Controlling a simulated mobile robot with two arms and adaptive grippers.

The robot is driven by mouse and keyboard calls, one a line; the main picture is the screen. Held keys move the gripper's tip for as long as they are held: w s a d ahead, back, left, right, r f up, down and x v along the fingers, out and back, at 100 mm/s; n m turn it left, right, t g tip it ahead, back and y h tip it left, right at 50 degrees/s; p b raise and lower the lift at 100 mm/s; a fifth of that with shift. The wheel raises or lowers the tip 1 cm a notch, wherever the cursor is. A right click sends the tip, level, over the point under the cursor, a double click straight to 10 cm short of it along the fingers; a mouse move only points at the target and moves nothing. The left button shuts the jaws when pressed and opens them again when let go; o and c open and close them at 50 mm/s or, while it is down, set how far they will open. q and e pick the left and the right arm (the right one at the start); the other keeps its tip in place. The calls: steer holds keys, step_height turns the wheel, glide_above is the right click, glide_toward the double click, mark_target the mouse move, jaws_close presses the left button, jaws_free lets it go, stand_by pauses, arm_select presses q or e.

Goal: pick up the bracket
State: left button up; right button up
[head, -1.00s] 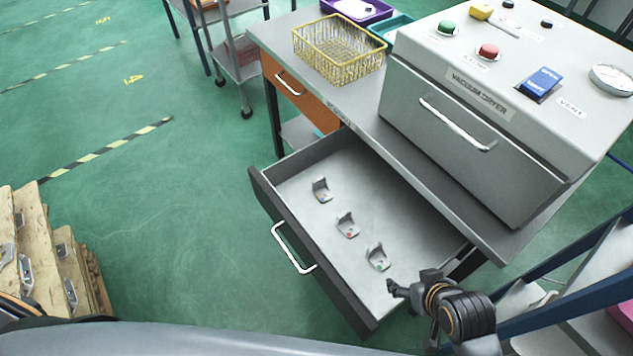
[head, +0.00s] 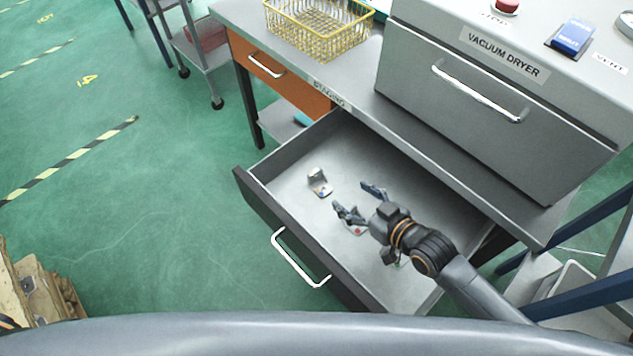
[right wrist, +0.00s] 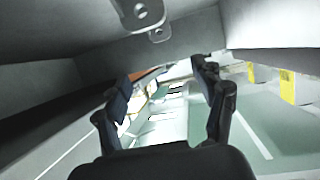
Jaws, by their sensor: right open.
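Small grey angle brackets lie in the open drawer. One bracket with a blue mark (head: 319,183) sits clear near the drawer's far left. A second bracket with a red mark (head: 357,230) is partly hidden by my right gripper (head: 352,198). A third, with a green mark, is almost wholly hidden under my right arm. My right gripper is open and empty above the drawer, its fingers spread towards the blue-marked bracket. In the right wrist view a bracket with a hole (right wrist: 143,12) shows at the top edge, outside the fingers. My left gripper is not in view.
The drawer (head: 262,205) has raised walls and a front handle (head: 298,258). The bench top and vacuum dryer (head: 480,95) stand just behind it. A yellow wire basket (head: 318,30) is on the bench. Wooden crates (head: 35,290) stand at the lower left.

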glide_toward(316, 174)
steer(key=w, duration=0.1)
steer(key=w+a, duration=0.1)
steer(key=shift+w+a+f, duration=0.2)
steer(key=shift+w+a, duration=0.15)
steer(key=x, duration=0.5)
steer(key=shift+s+f+b, duration=0.1)
steer(key=shift+f+b, duration=0.3)
steer(key=c, duration=1.3)
